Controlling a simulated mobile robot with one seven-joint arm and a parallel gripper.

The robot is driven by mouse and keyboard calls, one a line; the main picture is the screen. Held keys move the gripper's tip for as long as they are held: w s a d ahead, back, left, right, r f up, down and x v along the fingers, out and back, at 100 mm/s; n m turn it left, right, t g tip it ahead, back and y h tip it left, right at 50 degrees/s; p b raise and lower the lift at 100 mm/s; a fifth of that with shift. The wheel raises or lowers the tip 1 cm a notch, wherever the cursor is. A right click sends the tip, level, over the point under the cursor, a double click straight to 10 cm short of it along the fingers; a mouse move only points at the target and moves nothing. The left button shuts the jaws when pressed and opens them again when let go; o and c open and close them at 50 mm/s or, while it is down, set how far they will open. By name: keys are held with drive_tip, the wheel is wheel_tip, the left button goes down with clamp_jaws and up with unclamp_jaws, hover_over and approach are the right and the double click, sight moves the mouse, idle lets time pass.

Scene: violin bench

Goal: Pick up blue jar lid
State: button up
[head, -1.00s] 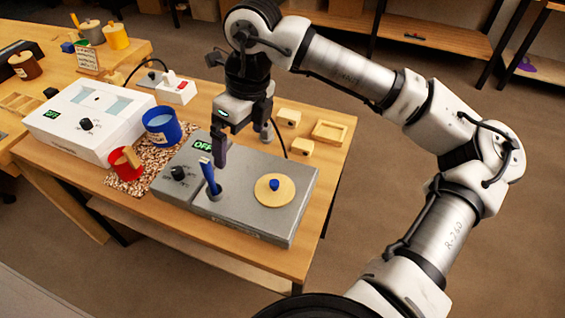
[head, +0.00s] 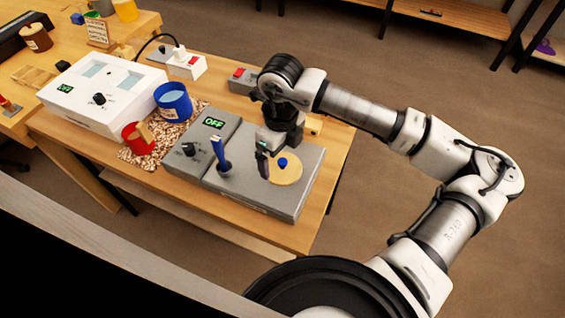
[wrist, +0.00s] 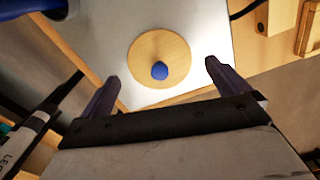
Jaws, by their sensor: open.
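The blue jar lid is a round, pale wooden disc (head: 287,174) with a blue knob, lying flat on top of the grey device (head: 252,207). In the wrist view the lid (wrist: 172,50) shows whole between and beyond my fingertips, its blue knob (wrist: 160,70) near the middle of the gap. My gripper (head: 264,152) is open and empty beside the lid in the head view, and it also shows in the wrist view (wrist: 162,74). I see no contact with the lid; the exact height above it is unclear.
A blue-handled tool (head: 220,153) stands upright in the grey device, left of my gripper. A white box (head: 97,97) and a white socket block (head: 187,65) are farther left and back.

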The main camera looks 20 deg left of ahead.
drive_tip(key=shift+f, duration=1.5)
drive_tip(key=shift+c, duration=0.3)
drive_tip(key=c, duration=0.8)
drive_tip(key=shift+r, duration=0.2)
